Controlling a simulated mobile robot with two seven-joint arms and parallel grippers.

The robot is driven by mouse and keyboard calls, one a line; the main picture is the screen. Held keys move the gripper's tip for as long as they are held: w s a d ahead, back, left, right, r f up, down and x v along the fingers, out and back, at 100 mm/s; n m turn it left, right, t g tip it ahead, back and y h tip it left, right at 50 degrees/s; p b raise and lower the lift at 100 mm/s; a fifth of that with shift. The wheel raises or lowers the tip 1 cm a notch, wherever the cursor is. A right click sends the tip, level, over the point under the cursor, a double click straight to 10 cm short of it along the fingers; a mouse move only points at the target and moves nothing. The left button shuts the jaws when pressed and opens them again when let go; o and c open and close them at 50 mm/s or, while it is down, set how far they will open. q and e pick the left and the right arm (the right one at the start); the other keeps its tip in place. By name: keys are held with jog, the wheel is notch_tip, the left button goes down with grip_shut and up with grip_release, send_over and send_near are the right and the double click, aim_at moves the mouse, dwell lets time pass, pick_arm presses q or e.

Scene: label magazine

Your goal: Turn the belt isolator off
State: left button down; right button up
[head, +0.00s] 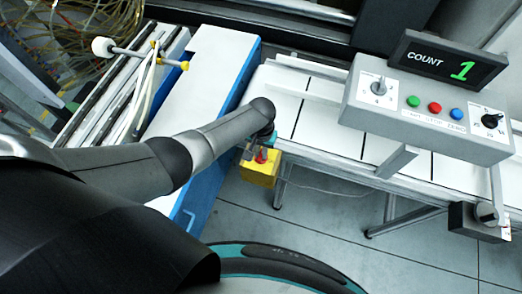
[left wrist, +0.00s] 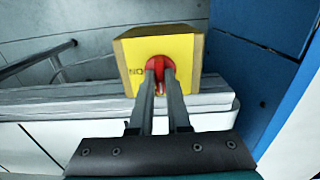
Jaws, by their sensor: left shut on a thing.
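The belt isolator is a yellow box (head: 258,174) with a red knob (head: 262,156), at the left end of the conveyor in the head view. In the left wrist view the yellow face (left wrist: 187,52) is up close, with dark lettering that reads "ON" upside down, left of the red knob (left wrist: 156,61). My left gripper (head: 256,152) reaches down to the box, and its two dark fingers (left wrist: 161,75) are shut on the red knob. The fingers cover part of the knob, so its exact angle is hard to tell. My right gripper is in neither view.
The conveyor (head: 325,120) runs right from the isolator. Above it stands a grey control box (head: 430,122) with knobs and coloured buttons, and a display (head: 447,62) reading "COUNT 1". A blue and white cabinet (head: 222,62) stands close on the left. Open floor (head: 330,225) lies in front.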

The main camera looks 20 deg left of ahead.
aim_at(261, 154)
pick_arm(q)
jog(key=c, duration=0.9)
grip_release()
jog(key=shift+r, duration=0.15)
jog(key=shift+r, duration=0.3)
jog(key=shift+r+p, duration=2.4)
jog(key=shift+r, duration=4.8)
